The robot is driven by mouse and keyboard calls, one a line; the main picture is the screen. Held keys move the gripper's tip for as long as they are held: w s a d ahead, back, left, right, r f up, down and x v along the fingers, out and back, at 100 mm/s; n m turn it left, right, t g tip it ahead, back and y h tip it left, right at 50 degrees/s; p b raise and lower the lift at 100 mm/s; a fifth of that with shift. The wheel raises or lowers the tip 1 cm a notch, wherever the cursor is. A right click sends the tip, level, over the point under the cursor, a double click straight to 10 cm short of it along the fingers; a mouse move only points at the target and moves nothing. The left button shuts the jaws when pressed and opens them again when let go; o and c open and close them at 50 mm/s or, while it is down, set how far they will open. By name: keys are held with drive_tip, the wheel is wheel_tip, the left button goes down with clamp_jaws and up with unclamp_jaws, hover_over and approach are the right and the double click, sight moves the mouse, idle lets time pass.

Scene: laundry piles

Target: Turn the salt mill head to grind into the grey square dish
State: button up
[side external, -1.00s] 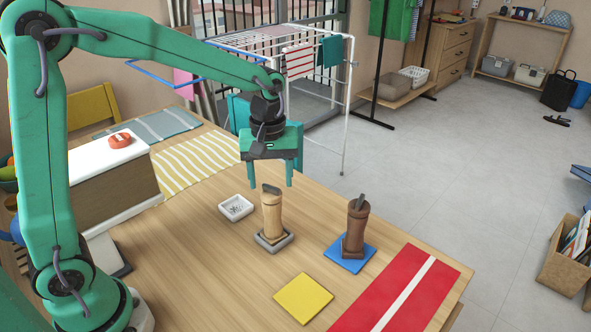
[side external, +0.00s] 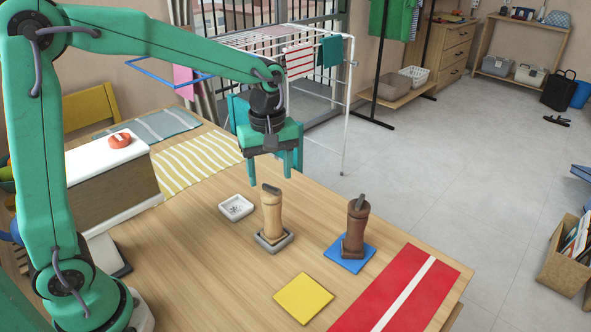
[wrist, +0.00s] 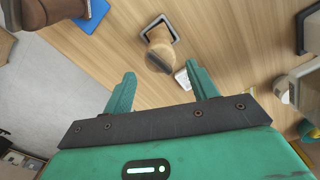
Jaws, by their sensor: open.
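A light wooden mill (side external: 272,212) with a grey top piece stands upright in the grey square dish (side external: 285,243). The wrist view shows this mill (wrist: 155,38) and part of the dish (wrist: 172,24) ahead of the fingers. A darker brown mill (side external: 355,228) stands on a blue square (side external: 348,263) to its right. No label shows which mill holds salt. My gripper (side external: 270,181) is open and empty, just above the light mill's top. It also shows in the wrist view (wrist: 161,70), with the fingers spread apart and the mill's top between and beyond them.
A small white dish (side external: 236,206) with dark marks lies left of the light mill. A yellow square (side external: 303,298) and a red striped cloth (side external: 375,310) lie towards the front. A white-topped box (side external: 105,160) stands at the left. Bare wood lies between them.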

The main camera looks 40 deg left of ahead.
sight(271, 187)
drive_tip(key=n, duration=0.5)
drive_tip(key=shift+r, duration=0.3)
drive_tip(key=shift+f, duration=0.25)
drive_tip(key=shift+f, duration=3.25)
drive_tip(key=shift+c, duration=0.5)
drive_tip(key=c, duration=0.5)
